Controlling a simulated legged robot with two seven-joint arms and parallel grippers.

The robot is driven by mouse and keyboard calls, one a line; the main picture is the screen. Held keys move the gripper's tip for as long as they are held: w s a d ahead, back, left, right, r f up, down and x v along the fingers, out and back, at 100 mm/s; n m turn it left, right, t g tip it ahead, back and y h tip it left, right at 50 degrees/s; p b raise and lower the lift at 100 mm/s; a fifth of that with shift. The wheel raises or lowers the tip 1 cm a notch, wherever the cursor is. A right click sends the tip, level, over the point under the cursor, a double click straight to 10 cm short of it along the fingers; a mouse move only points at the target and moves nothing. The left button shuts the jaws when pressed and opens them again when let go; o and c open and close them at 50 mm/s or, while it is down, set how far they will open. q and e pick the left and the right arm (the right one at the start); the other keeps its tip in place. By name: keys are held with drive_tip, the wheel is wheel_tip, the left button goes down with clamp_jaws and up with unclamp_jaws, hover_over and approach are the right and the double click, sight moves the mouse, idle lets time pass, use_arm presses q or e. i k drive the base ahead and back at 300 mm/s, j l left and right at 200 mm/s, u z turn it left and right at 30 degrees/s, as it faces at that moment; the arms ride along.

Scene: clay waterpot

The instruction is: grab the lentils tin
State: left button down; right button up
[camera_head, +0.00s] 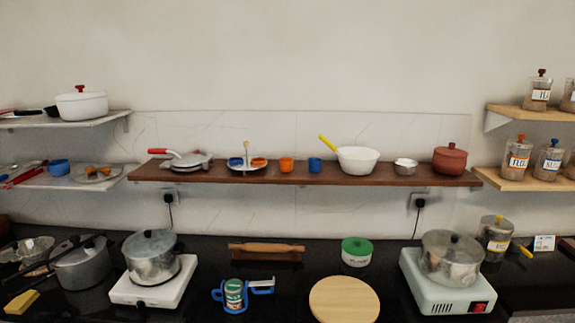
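No label clearly reads lentils, so I cannot tell which container is the lentils tin. A small tin (233,296) with a green and white label stands on the dark counter, front left of centre, with blue handle-like parts around it. A white container with a green lid (357,252) stands further back, right of centre; its label is too small to read. A metal tin with a label (496,238) stands at the right, behind the glass-lidded pot; its label is unclear. Neither of my grippers shows in the head view.
A round wooden board (344,300) lies at the front. A rolling pin (266,248) lies behind the small tin. Pots on burners stand left (150,255) and right (451,260). A wooden shelf (300,174) with cookware hangs above. Some counter is bare around the small tin.

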sight(232, 289)
drive_tip(key=i+u, duration=0.15)
drive_tip(key=u, duration=0.25)
drive_tip(key=i+u, duration=0.1)
drive_tip(key=u, duration=0.3)
drive_tip(key=i+l+u, duration=0.1)
drive_tip(key=u, duration=0.3)
drive_tip(key=i+l+u, duration=0.1)
drive_tip(key=u, duration=0.3)
drive_tip(key=i+l+u, duration=0.1)
drive_tip(key=u, duration=0.3)
drive_tip(key=k+l, duration=0.05)
drive_tip(key=l, duration=0.05)
